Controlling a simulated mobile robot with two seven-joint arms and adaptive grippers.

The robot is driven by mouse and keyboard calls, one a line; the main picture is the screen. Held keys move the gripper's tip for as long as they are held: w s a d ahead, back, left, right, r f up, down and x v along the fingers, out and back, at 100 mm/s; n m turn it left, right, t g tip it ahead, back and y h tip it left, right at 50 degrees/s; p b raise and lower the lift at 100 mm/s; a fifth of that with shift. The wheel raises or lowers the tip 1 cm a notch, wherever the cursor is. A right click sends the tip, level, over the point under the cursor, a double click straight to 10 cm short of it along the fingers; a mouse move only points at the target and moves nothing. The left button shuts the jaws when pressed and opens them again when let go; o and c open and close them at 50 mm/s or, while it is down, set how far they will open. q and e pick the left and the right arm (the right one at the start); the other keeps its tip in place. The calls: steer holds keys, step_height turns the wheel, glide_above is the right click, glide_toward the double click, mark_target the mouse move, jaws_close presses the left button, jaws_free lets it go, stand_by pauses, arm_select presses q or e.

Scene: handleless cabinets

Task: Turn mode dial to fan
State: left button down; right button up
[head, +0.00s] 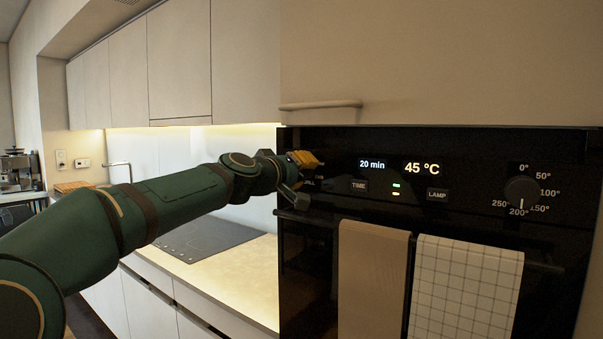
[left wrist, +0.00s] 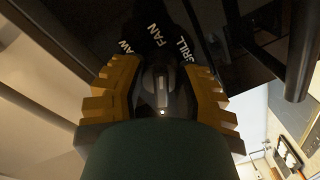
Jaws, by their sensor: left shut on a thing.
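The mode dial (left wrist: 160,88) is a dark knob on the black oven panel. In the left wrist view the words FAN, GRILL and a partly hidden word ending in AW are printed around its far side. My left gripper (left wrist: 160,72) has its yellow fingers on both sides of the dial and is shut on it. A small light mark shows on the knob's near end; I cannot tell for certain which word the dial points to. In the head view my left gripper (head: 303,161) covers the dial at the panel's left end. My right gripper is in neither view.
The oven panel has a lit display (head: 400,167) reading 20 min and 45 °C, TIME and LAMP buttons, and a temperature knob (head: 520,192) at right. Below, a brown towel (head: 372,280) and a checked towel (head: 463,290) hang on the oven handle. A cabinet handle (head: 320,105) projects above.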

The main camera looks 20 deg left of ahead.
arm_select(q)
steer(key=shift+r, duration=0.15)
stand_by(0.3)
steer(key=c, duration=0.5)
jaws_free()
steer(key=shift+c, duration=0.2)
steer(key=v, duration=1.2)
steer(key=shift+d+f, duration=0.1)
steer(key=shift+f, duration=0.1)
